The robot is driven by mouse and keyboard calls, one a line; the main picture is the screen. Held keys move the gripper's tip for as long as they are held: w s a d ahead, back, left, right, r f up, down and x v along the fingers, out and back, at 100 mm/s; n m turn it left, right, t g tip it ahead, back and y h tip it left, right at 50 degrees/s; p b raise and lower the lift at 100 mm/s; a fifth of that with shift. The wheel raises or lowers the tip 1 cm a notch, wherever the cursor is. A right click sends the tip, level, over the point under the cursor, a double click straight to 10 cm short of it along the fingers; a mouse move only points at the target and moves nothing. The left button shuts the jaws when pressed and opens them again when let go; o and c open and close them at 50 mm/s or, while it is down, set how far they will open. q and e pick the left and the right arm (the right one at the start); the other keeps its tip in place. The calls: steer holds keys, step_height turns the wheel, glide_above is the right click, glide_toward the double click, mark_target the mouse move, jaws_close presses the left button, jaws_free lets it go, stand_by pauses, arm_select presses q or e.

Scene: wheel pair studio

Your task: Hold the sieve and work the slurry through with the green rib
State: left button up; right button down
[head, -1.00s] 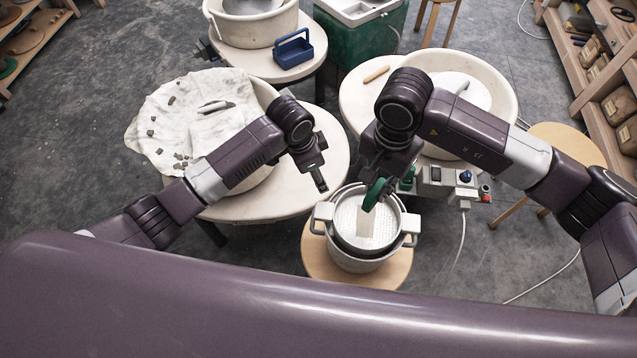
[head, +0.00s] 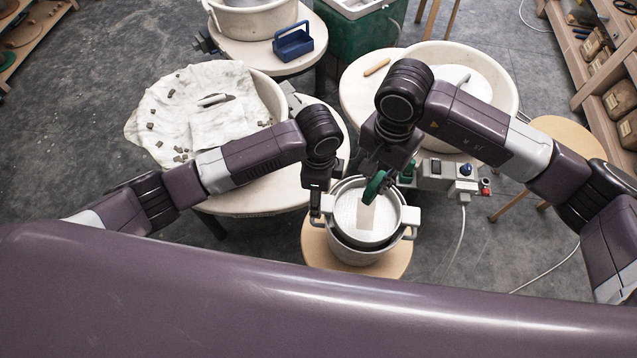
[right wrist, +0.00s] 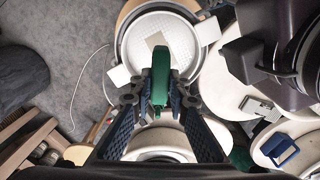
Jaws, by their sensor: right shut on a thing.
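My right gripper (right wrist: 160,101) is shut on the rib (right wrist: 160,78), a finger on each side. My left gripper (head: 316,206) points down at the left lug, mostly covering it; its jaw gap is not clear.
The bucket stands on a round wooden stool (head: 313,246). A cloth-draped basin (head: 267,93) on a table is behind left. A wide cream basin (head: 505,83) and a switch box (head: 447,172) with cables are behind right. A blue caddy (head: 293,45) is farther back.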

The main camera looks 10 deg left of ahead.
arm_select(q)
steer(key=shift+f, duration=1.75)
steer(key=c, duration=1.4)
arm_select(e)
steer(key=shift+s+f+n, duration=0.45)
steer(key=shift+f+n, duration=0.3)
steer(key=shift+n, duration=0.25)
steer(key=shift+s+f+n, duration=0.4)
steer(key=shift+f+n, duration=0.35)
steer(key=shift+n, duration=0.25)
steer(key=shift+s+f+n, duration=0.45)
steer(key=shift+f+n, duration=0.3)
steer(key=shift+n, duration=0.25)
